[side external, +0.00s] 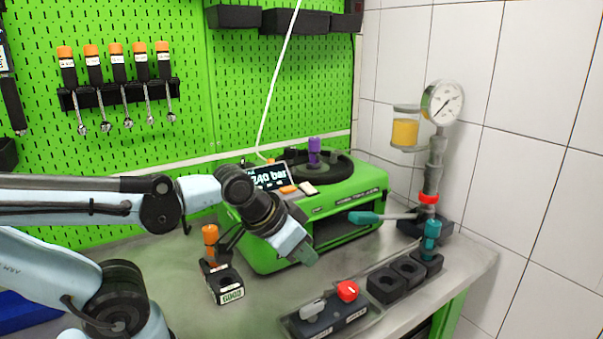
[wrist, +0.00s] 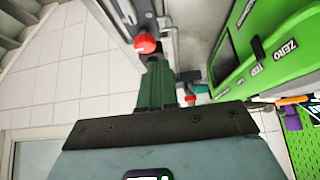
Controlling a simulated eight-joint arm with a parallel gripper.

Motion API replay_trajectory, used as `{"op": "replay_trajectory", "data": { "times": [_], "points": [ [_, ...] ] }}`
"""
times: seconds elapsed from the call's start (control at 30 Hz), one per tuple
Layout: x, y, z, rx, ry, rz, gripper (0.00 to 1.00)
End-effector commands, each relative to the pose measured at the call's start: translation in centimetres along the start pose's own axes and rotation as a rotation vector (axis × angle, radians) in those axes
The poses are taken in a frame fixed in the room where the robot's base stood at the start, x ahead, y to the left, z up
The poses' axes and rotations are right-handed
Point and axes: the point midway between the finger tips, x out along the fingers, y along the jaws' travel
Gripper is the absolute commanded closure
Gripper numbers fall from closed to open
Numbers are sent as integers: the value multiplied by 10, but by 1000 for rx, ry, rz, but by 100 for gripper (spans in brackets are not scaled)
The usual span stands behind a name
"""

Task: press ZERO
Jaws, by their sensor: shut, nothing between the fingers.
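The green pump tester (side external: 345,200) stands on the bench, with a display (side external: 270,177) that reads about 240 bar. An orange button (side external: 288,189) and a pale button (side external: 309,188) sit beside the display; their labels are too small to read here. In the wrist view a ZERO label (wrist: 285,50) shows on the green housing (wrist: 235,75) at the right, beside a second small label. My gripper (side external: 308,258) is shut and empty, in front of the tester's front face and lower than the buttons. Its green fingers (wrist: 155,66) point away from the ZERO label.
A gauge (side external: 443,103) stands on a column at the right, with a teal lever (side external: 366,218) reaching toward the tester. A block with a red knob (side external: 347,291) and black sockets (side external: 385,287) lie in front. An orange-topped part (side external: 210,234) stands left of my gripper.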

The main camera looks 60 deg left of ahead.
Motion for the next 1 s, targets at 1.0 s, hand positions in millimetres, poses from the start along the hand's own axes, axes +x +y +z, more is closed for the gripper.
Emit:
{"op": "replay_trajectory", "data": {
  "times": [1.0],
  "points": [
    [-90, -130, -85, -715, 133, -44, 100]
  ]
}}
